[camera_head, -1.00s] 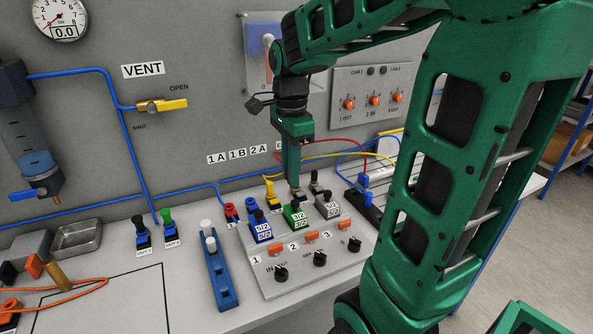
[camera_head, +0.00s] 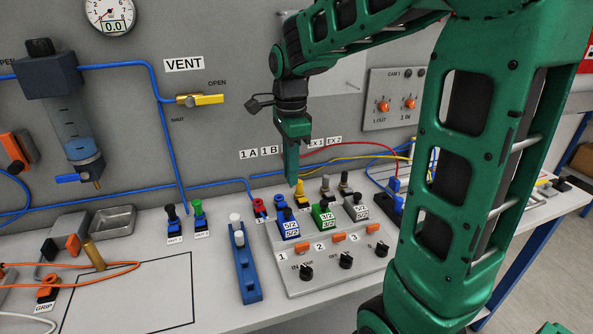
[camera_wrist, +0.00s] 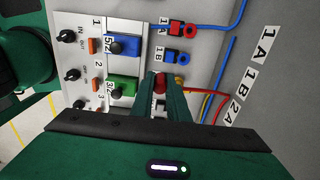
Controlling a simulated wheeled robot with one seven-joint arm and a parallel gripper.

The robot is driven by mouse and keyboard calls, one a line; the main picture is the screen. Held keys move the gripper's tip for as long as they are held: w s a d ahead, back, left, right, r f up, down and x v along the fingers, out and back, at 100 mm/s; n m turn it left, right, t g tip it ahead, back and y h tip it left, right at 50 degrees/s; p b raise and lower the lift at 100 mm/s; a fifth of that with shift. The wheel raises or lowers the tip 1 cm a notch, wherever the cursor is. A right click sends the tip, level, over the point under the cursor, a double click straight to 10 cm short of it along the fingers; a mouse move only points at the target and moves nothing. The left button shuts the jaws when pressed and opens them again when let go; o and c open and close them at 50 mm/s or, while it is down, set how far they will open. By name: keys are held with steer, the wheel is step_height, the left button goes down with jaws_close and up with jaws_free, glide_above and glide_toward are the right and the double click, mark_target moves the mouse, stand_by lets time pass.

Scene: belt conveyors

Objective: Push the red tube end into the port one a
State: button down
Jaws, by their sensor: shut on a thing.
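My gripper (camera_wrist: 165,92) is shut on the red tube end (camera_wrist: 160,84), which shows between the fingertips in the wrist view. In the head view my gripper (camera_head: 291,183) points down behind the blue valve block (camera_head: 288,226); the held end is not clear there. The red tube (camera_head: 350,138) arcs off to the right. Port 1A (camera_wrist: 176,30) has a red collar and lies beyond the fingertips, toward the top of the wrist view, apart from the held end. It also shows in the head view (camera_head: 259,206), left of my gripper. A blue piece shows at the port.
Port 1B (camera_wrist: 171,57), blue, lies between port 1A and the fingertips in the wrist view. The green valve block (camera_head: 323,215) and a yellow fitting (camera_head: 301,192) stand close to my gripper. A blue rail (camera_head: 246,265) with a white knob stands at the left.

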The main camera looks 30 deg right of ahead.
glide_toward(258, 204)
steer(key=shift+w+d+r, duration=0.15)
steer(key=shift+w+d, duration=0.05)
steer(key=shift+w, duration=0.45)
stand_by(0.4)
stand_by(0.4)
steer(key=shift+f, duration=2.25)
steer(key=shift+f, duration=1.15)
stand_by(2.2)
steer(key=c, duration=1.2)
jaws_free()
